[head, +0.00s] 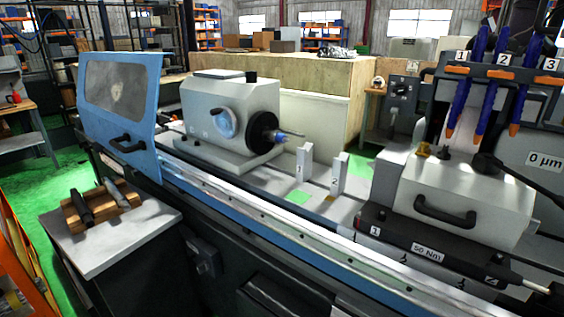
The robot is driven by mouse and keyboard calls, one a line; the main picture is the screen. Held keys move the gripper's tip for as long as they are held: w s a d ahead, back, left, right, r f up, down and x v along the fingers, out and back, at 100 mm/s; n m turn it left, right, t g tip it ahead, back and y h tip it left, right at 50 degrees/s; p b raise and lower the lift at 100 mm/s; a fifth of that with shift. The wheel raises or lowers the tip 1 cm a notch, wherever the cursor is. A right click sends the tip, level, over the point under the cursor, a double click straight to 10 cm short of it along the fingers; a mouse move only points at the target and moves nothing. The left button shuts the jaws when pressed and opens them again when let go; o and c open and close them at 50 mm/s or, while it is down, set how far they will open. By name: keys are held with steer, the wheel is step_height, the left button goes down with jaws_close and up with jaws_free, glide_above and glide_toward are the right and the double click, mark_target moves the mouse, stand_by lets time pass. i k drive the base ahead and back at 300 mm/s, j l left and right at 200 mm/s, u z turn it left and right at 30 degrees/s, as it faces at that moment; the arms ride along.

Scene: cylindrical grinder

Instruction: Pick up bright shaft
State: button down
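A wooden holder (72,217) stands on the grey-topped side cabinet (150,238) at the lower left of the head view. Two rod-like pieces lie across it. The left piece (82,207) looks dark along its length. The right piece (117,193) looks greyer, with dark parts. They are small in the picture, and I cannot tell for sure which one is the bright shaft. Both rest in the holder and nothing grips them. My gripper is not in view.
The grinder bed (270,215) runs behind the cabinet, with a workhead (232,120) and two upright supports numbered 1 and 2. A blue guard door (120,105) stands behind the holder. An orange frame (22,270) is at the left edge. The cabinet top's front is bare.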

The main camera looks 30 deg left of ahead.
mark_target(115, 193)
steer(key=u, duration=1.85)
steer(key=z, duration=0.9)
steer(key=i+j, duration=0.15)
steer(key=j, duration=0.25)
steer(key=i+j, duration=0.2)
steer(key=j, duration=0.25)
steer(key=i+j, duration=0.15)
steer(key=j, duration=0.25)
steer(key=i+j+z, duration=0.1)
steer(key=j, duration=0.3)
steer(key=i+j, duration=0.2)
steer(key=j, duration=0.25)
steer(key=i+j, duration=0.15)
steer(key=j, duration=0.25)
steer(key=i+j, duration=0.15)
steer(key=j, duration=0.3)
steer(key=i+j, duration=0.15)
steer(key=j, duration=0.25)
steer(key=z, duration=0.05)
